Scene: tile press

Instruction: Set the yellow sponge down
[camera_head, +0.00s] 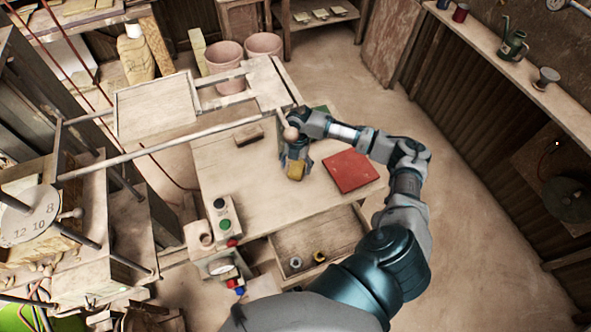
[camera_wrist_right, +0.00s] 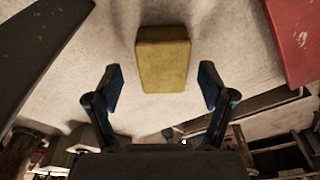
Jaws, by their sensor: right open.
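The yellow sponge (camera_head: 296,170) is on the wooden table top (camera_head: 265,203), just below my right gripper in the head view. In the right wrist view the yellow sponge (camera_wrist_right: 163,58) lies on the pale surface, beyond and between the two fingertips. My right gripper (camera_head: 295,163) is open, with a clear gap on each side of the sponge; it also shows in the right wrist view (camera_wrist_right: 162,88). Neither finger touches the sponge there. My left gripper is in neither view.
A red tile or board (camera_head: 351,171) lies right of the sponge. A brown block (camera_head: 249,135) lies behind left. A control box with buttons (camera_head: 223,214) stands at the table's left edge. An open drawer (camera_head: 322,243) juts out in front. The table between is clear.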

